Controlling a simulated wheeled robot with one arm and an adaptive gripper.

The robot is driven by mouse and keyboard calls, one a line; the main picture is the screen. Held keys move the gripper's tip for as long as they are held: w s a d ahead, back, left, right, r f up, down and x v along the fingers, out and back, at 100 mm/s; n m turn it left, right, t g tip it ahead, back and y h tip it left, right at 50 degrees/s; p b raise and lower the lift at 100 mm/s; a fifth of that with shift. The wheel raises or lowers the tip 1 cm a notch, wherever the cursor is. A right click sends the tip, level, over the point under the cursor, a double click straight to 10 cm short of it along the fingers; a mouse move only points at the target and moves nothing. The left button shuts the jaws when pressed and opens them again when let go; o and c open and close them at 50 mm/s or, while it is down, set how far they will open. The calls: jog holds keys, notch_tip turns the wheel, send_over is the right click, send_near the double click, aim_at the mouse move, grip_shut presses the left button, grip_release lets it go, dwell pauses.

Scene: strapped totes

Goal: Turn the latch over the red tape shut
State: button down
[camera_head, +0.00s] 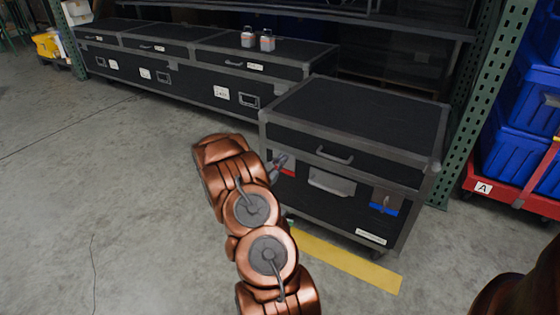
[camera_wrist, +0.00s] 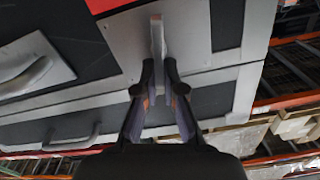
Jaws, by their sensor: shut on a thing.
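The black case (camera_head: 355,105) with grey trim stands on the floor, its lid down. Red tape (camera_head: 288,172) shows low on the left of its front; it also shows at the top edge of the wrist view (camera_wrist: 105,4). Beside the tape is a grey metal plate (camera_wrist: 195,25) with a narrow grey latch lever (camera_wrist: 157,32). My gripper (camera_wrist: 159,68) is shut on this lever, one finger on each side. The lever runs toward the lid seam in the wrist view. In the head view my gripper (camera_head: 279,161) partly hides the latch.
A second latch (camera_head: 386,200) over blue tape is at the front's right. Grey handles (camera_head: 332,181) sit between the latches and on the lid (camera_head: 334,156). Green rack posts (camera_head: 480,100) and blue totes (camera_head: 525,110) stand right. Floor on the left is clear.

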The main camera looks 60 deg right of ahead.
aim_at(290, 162)
jog(key=m+b, duration=0.1)
jog(key=m, duration=0.1)
jog(key=s+f+m+b, duration=0.1)
jog(key=m, duration=0.2)
jog(key=m+b, duration=0.1)
jog(key=m, duration=0.1)
jog(key=shift+s+f+m, duration=0.2)
jog(key=shift+s+m, duration=0.05)
jog(key=shift+m, duration=0.15)
jog(key=m+b, duration=0.2)
jog(key=m, duration=0.1)
jog(key=shift+s+f+b, duration=0.2)
jog(key=shift+f+b, duration=0.15)
jog(key=shift+f, duration=0.05)
jog(key=m+b, duration=0.2)
jog(key=m, duration=0.1)
jog(key=shift+s+d+f, duration=0.1)
jog(key=shift+f, duration=0.15)
jog(key=shift+m+b, duration=0.65)
jog(key=shift+m, duration=0.05)
jog(key=c, duration=1.3)
grip_release()
